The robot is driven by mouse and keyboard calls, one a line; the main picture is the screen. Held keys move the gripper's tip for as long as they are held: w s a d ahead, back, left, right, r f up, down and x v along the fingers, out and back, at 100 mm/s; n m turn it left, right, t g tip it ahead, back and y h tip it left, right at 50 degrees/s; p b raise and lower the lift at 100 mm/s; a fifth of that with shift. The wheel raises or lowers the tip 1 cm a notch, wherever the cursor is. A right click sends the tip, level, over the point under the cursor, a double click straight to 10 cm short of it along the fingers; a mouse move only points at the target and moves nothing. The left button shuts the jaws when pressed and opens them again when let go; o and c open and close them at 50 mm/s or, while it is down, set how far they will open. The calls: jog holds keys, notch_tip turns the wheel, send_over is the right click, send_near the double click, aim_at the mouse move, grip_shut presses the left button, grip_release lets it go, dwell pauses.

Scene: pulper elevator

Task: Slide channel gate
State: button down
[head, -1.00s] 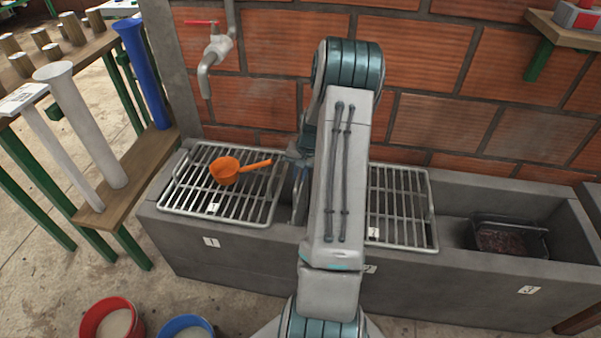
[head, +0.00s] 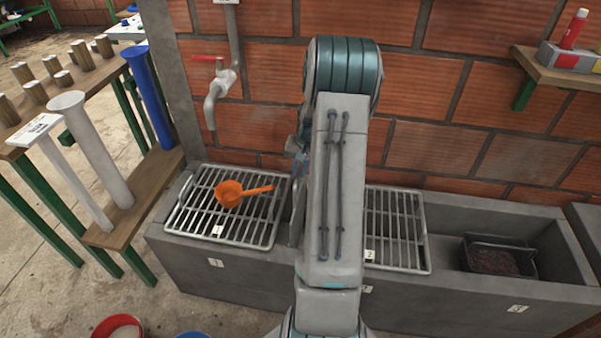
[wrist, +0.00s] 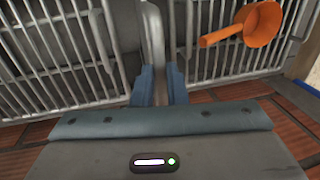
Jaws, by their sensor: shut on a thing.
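The channel gate (head: 297,213) is a thin grey upright plate between grate 1 (head: 228,233) and grate 2 (head: 423,258) in the concrete channel. In the head view it stands partly above the grates, and my arm hides some of it. My gripper (wrist: 160,82) is shut on the gate's upper part (wrist: 153,45), with a blue finger on each side in the wrist view. In the head view my gripper is mostly hidden behind my arm, above the channel.
An orange ladle (head: 229,195) lies on grate 1, left of the gate; it also shows in the wrist view (wrist: 262,25). A tap (head: 220,82) hangs on the brick wall behind. A dark tray (head: 498,257) sits in the right channel section.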

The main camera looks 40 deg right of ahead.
jog(key=shift+w+r, duration=0.1)
jog(key=shift+r, duration=0.05)
jog(key=c, duration=1.5)
grip_release()
jog(key=shift+o, duration=0.2)
notch_tip(320, 180, up, 14)
jog(key=s+d+p, duration=0.1)
jog(key=s, duration=0.1)
jog(key=shift+d+f+p, duration=0.25)
jog(key=shift+d+p, duration=0.1)
